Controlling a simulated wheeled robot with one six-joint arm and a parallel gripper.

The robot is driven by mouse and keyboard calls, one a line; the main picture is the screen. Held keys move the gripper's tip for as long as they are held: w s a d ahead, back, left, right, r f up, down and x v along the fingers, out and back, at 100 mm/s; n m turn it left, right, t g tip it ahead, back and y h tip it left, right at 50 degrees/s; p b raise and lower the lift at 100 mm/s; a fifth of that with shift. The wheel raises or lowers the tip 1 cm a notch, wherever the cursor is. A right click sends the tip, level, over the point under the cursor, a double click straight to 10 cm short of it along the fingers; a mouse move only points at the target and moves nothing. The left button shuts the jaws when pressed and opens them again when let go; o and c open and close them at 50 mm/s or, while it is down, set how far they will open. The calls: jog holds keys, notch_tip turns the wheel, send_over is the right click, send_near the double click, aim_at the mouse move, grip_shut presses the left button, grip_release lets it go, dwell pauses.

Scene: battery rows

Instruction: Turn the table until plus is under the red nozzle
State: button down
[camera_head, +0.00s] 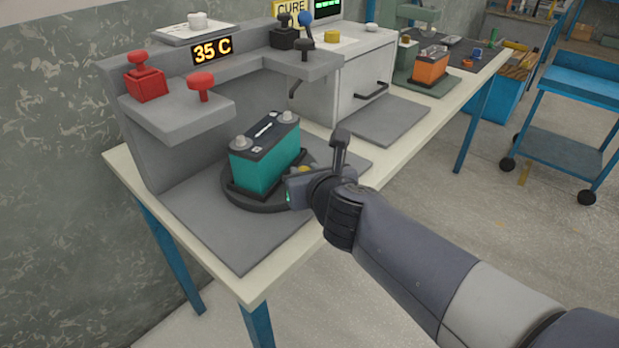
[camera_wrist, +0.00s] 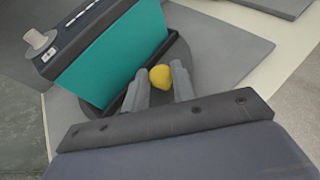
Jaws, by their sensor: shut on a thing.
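A teal battery (camera_head: 265,168) with a black top sits upright on a dark round turntable (camera_head: 243,203). It has two grey terminals: one at the near left (camera_head: 240,142), one at the far right (camera_head: 287,117). The plus mark is too small to make out. A red block with a knob (camera_head: 145,82) and a red button-like part (camera_head: 200,84) stand on the left shelf, left of the battery; which is the red nozzle is unclear. My gripper (camera_head: 298,180) is at the turntable's right edge, shut on a yellow knob (camera_wrist: 160,77) between its fingers.
A grey housing carries a "35 C" display (camera_head: 211,50) and black fittings (camera_head: 285,36) on its right shelf. A white oven (camera_head: 350,75) stands behind. An orange battery (camera_head: 431,66) is farther along the bench. The grey plate (camera_head: 240,250) in front is clear.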

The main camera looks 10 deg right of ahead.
jog(key=shift+s+a+m+t+h+b, duration=0.15)
jog(key=shift+s+a+m+h+b, duration=0.3)
jog(key=shift+m+h+b, duration=0.35)
jog(key=shift+s+a+m+t+h+b, duration=0.15)
jog(key=shift+s+a+m+h+b, duration=0.2)
jog(key=shift+m+h+b, duration=0.4)
jog(key=shift+a, duration=0.1)
jog(key=c, duration=1.2)
grip_release()
jog(key=shift+s, duration=0.1)
jog(key=p+v, duration=0.2)
jog(key=v, duration=0.8)
jog(key=shift+s+a+r+p, duration=0.2)
jog(key=shift+s+p, duration=0.05)
jog(key=shift+p, duration=0.15)
jog(key=shift+h, duration=0.35)
jog(key=shift+b+x, duration=1.6)
jog(key=shift+x, duration=3.85)
